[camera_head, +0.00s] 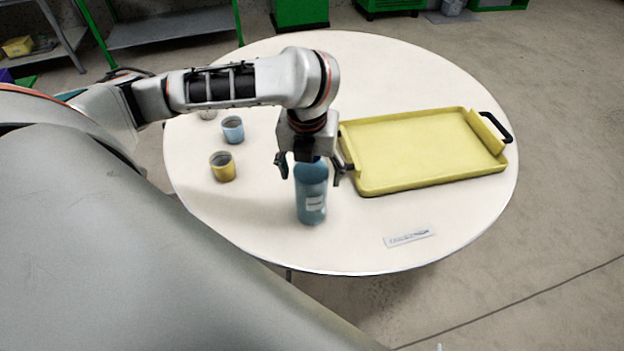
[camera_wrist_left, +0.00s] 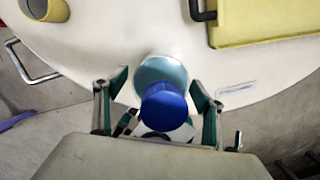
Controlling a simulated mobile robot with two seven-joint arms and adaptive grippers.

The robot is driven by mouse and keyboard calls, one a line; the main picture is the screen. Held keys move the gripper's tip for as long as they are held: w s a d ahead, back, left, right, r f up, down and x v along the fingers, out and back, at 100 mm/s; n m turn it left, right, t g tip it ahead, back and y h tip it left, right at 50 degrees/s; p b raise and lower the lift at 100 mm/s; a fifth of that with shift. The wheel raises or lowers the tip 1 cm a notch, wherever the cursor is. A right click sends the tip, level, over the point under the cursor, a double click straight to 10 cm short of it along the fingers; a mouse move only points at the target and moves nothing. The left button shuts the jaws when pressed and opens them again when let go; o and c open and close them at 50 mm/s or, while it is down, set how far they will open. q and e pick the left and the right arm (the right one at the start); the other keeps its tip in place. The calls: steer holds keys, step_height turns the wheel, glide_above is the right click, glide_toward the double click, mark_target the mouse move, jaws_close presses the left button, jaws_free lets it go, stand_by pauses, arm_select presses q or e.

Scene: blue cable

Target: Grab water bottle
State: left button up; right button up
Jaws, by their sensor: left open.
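The water bottle (camera_head: 311,197) is blue with a pale label and stands upright on the round white table (camera_head: 300,255). My left gripper (camera_head: 313,172) is above it, pointing down, with its fingers open on either side of the bottle's top. In the left wrist view the bottle's dark blue cap (camera_wrist_left: 163,108) and light blue shoulder lie between the two open fingers (camera_wrist_left: 160,95), with gaps on both sides. The gripper hides the cap in the head view. My right gripper is not in view.
A yellow tray (camera_head: 420,150) with black handles lies right of the bottle, close to the right finger. A blue cup (camera_head: 233,131) and a yellow cup (camera_head: 222,167) stand to the left. A small white label strip (camera_head: 409,239) lies near the front edge.

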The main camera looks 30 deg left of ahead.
arm_select(q)
steer(key=shift+w+a+f+b, duration=0.1)
steer(key=shift+f+b, duration=0.05)
steer(key=shift+f, duration=0.4)
steer(key=shift+w+f+b, duration=0.1)
steer(key=shift+f+b, duration=0.05)
steer(key=shift+f, duration=0.35)
steer(key=shift+r, duration=0.1)
steer(key=c, duration=1.9)
